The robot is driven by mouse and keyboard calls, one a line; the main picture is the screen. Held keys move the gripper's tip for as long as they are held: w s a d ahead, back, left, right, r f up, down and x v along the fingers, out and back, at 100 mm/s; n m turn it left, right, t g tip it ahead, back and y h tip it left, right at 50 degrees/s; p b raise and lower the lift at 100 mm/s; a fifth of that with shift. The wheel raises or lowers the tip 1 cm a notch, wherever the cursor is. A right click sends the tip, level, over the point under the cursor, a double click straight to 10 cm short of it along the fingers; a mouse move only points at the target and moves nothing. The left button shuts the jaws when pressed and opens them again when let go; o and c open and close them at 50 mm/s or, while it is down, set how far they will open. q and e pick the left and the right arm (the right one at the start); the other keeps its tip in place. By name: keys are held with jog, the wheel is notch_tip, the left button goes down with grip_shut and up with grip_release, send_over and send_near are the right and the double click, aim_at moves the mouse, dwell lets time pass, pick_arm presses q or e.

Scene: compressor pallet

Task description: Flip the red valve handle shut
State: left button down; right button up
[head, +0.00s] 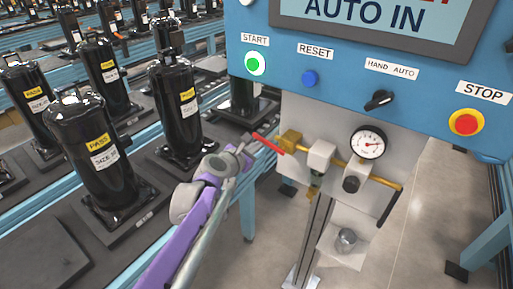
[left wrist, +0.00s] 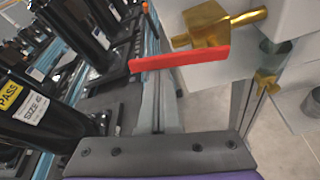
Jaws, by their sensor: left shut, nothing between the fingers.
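The red valve handle (head: 268,143) sticks out to the left and slightly up from the brass valve (head: 290,140) at the left end of the pipe run. In the left wrist view the red handle (left wrist: 180,59) lies nearly level, just below the brass valve body (left wrist: 208,24). My left gripper (head: 246,143) is shut and empty, close to the handle's free end. I cannot tell whether they touch. Its dark grey body fills the bottom of the left wrist view, and the fingertips are hard to make out there. My right gripper is in neither view.
A blue control panel (head: 340,72) with buttons hangs above the pipe. A pressure gauge (head: 368,143) and regulator sit right of the valve. Black compressors (head: 92,150) stand on the conveyor at left. Open floor shows at lower right.

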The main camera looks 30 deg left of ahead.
aim_at(260, 139)
pick_arm(q)
jog(key=shift+d+r+m+y+p, duration=0.15)
jog(key=shift+r+m+y+p, duration=0.1)
jog(key=shift+r+m, duration=0.3)
jog(key=shift+d+r+m+y+p, duration=0.1)
jog(key=shift+r+m+y, duration=0.15)
jog(key=shift+r+m, duration=0.25)
jog(key=shift+d+r+m+t+y, duration=0.4)
jog(key=shift+r+m, duration=0.2)
jog(key=shift+m, duration=0.45)
jog(key=shift+s+d+r+m+t+y+b, duration=0.15)
jog(key=shift+d+r+m+t+y, duration=0.4)
jog(key=shift+m, duration=0.75)
jog(key=shift+d+r+m+t+y+b, duration=0.3)
jog(key=shift+d+r+m, duration=0.2)
jog(key=shift+d+m, duration=0.6)
jog(key=shift+s+d+r+m+t+y+b, duration=0.15)
jog(key=shift+d+r+m+t+y, duration=0.3)
jog(key=shift+m, duration=1.05)
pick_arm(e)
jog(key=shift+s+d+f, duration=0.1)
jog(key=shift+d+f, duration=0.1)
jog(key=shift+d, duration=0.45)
pick_arm(q)
jog(key=shift+w+d, duration=0.1)
jog(key=shift+d, duration=0.05)
jog(key=shift+w+r, duration=0.1)
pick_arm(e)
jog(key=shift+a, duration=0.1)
